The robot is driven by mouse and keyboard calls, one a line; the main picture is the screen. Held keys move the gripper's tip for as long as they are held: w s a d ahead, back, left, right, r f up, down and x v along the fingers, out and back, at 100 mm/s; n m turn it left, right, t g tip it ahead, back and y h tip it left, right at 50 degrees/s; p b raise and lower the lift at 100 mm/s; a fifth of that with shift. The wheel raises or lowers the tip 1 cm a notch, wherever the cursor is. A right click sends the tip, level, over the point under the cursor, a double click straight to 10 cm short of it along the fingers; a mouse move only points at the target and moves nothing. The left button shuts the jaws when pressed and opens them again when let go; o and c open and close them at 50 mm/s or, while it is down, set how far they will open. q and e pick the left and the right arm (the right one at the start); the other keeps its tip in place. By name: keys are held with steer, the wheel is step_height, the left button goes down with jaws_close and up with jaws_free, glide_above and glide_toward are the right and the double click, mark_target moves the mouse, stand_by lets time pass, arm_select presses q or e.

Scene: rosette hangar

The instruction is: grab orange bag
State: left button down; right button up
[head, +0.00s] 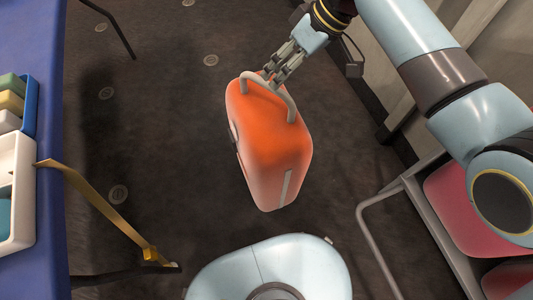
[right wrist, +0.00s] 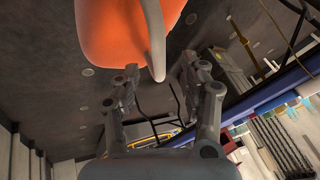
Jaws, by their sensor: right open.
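The orange bag (head: 268,145) is a hard, rounded case with a grey handle (head: 289,100) on top, in the middle of the head view. My right gripper (head: 277,73) comes down from the top and is open at the handle. In the right wrist view the bag (right wrist: 112,30) fills the top. The end of the handle (right wrist: 154,40) reaches down between the two spread fingertips (right wrist: 159,69). I cannot tell whether either finger touches it. My left gripper is not in view.
A blue table (head: 52,180) with trays of coloured blocks stands at the left, a yellow strap (head: 100,203) at its edge. A grey-framed cart (head: 412,205) with pink-red cases (head: 447,205) stands at the right. Dark floor (head: 165,130) around the bag is clear.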

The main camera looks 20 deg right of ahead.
steer(key=x, duration=0.1)
steer(key=b+x, duration=0.1)
steer(key=x, duration=0.2)
steer(key=shift+w+a+f+b, duration=0.25)
steer(key=shift+w+b, duration=0.05)
steer(key=shift+w, duration=0.1)
steer(key=shift+f, duration=0.3)
jaws_close()
stand_by(0.3)
steer(key=shift+w+r, duration=0.3)
steer(key=shift+r, duration=0.1)
steer(key=shift+f, duration=0.1)
